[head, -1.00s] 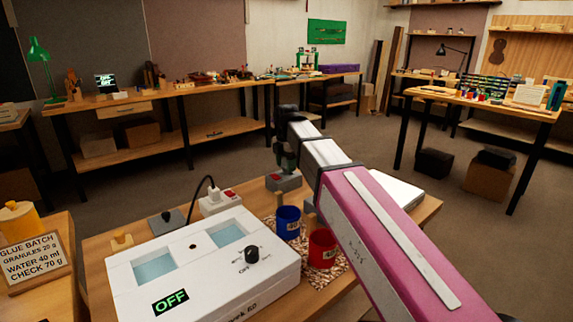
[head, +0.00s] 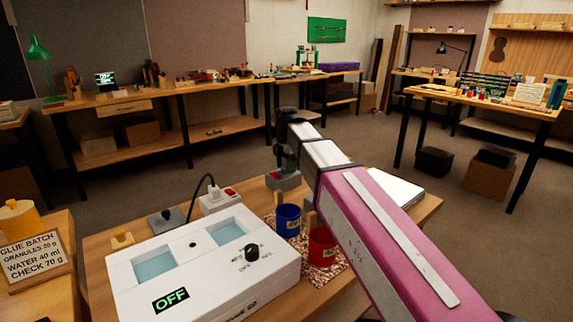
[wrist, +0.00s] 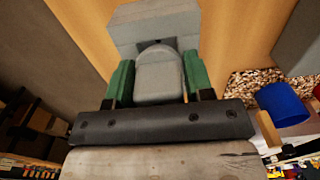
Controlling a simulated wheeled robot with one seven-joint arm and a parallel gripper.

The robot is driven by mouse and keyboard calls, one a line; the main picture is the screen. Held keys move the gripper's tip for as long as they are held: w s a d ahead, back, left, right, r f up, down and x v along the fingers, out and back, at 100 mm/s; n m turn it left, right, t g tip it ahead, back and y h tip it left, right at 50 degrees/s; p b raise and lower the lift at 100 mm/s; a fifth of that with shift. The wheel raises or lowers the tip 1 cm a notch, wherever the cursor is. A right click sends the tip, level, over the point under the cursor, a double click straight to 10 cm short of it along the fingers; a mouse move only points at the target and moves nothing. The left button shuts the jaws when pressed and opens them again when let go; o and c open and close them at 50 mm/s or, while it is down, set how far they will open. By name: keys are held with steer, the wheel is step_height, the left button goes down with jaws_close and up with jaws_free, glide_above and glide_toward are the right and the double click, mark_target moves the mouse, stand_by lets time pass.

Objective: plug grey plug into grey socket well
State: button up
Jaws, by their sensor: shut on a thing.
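The grey socket block (head: 284,182) sits at the far edge of the small wooden table, with a small red part on top. In the wrist view the grey socket block (wrist: 125,32) is straight ahead, with a dark well opening in its face. My gripper (head: 286,163) is just above the block in the head view. In the wrist view its green fingers (wrist: 159,78) are shut on the grey plug (wrist: 160,76). The plug's rounded end is at the dark opening and overlaps it. I cannot tell how deep it sits. The fingers hide the plug in the head view.
A white bath unit (head: 205,270) reading OFF fills the table's front. A white socket box (head: 217,200) with a black cable stands left of the grey block. A blue mug (head: 288,222) and a red mug (head: 322,246) stand close to my arm. A white slab lies right.

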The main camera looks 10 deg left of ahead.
steer(key=shift+f, duration=0.4)
steer(key=o, duration=1)
steer(key=shift+c, duration=0.2)
step_height(320, 180, up, 10)
steer(key=shift+f, duration=0.1)
steer(key=shift+r, duration=0.5)
